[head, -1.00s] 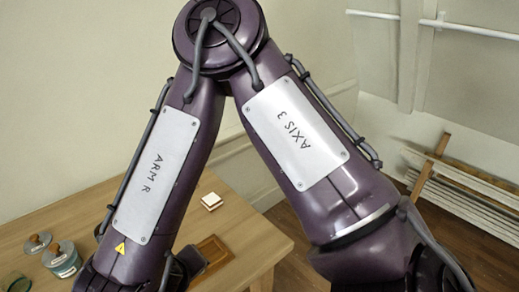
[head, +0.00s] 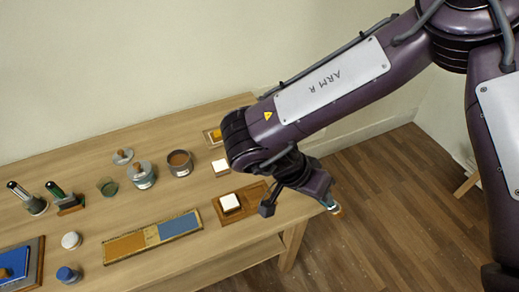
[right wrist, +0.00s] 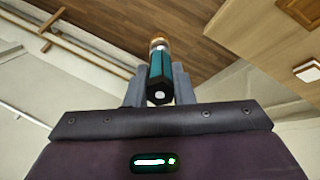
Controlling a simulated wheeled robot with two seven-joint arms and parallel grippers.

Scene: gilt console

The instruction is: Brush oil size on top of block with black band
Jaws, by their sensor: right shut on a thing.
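My right gripper (right wrist: 160,90) is shut on a brush (right wrist: 160,74) with a teal and black handle; a pale ferrule and orange-brown tip show at its far end. In the head view the brush's end (head: 335,208) pokes out past the table's right edge, over the floor. A white-topped block (head: 230,202) sits on a brown wooden tray (head: 254,194) near the table's right end, apart from the brush. Another white-topped block (head: 220,166) stands behind it. I cannot tell which block has a black band. My left gripper is not in view.
A blue-and-ochre panel (head: 153,237) lies in front. Dark-handled tools (head: 27,198) stand left. Floor right of the table is clear.

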